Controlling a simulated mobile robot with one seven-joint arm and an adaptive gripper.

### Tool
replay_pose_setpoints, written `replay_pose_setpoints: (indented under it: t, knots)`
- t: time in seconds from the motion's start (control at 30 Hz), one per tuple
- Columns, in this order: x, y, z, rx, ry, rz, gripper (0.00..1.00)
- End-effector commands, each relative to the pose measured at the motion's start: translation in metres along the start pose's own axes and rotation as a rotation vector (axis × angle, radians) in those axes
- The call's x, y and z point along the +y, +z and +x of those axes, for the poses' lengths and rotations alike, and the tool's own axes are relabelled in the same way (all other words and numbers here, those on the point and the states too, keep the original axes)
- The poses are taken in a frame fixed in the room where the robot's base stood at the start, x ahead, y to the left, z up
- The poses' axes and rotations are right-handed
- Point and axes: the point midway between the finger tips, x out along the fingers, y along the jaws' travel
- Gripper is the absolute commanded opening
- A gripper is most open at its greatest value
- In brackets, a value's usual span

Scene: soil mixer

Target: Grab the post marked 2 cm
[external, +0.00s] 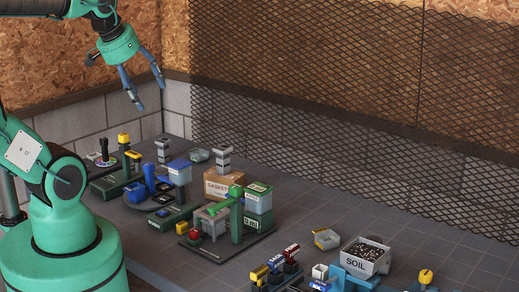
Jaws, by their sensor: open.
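My gripper (150,97) is open and empty, high at the upper left, with its blue fingers pointing down above the far end of the bench. I cannot read a 2 cm mark anywhere. A pale grey post with dark bands (222,160) stands upright behind the cardboard box. A similar, shorter banded post (163,150) stands farther left, below my gripper. Small yellow (258,275), red (291,252) and blue (276,264) labelled pieces stand in a row at the front; their labels are too small to read. My gripper is well apart from all of these.
A GASKET box (217,186) and a green-armed machine (237,212) crowd the middle of the bench. A mesh panel (330,110) stands along the back.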

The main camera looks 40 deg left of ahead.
Motion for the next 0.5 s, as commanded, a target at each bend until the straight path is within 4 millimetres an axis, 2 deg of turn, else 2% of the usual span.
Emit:
replay_pose_setpoints:
  t: [0.5]
  knots:
    - [-0.0032,-0.0045,0.0013,-0.009,-0.010,0.012,0.64]
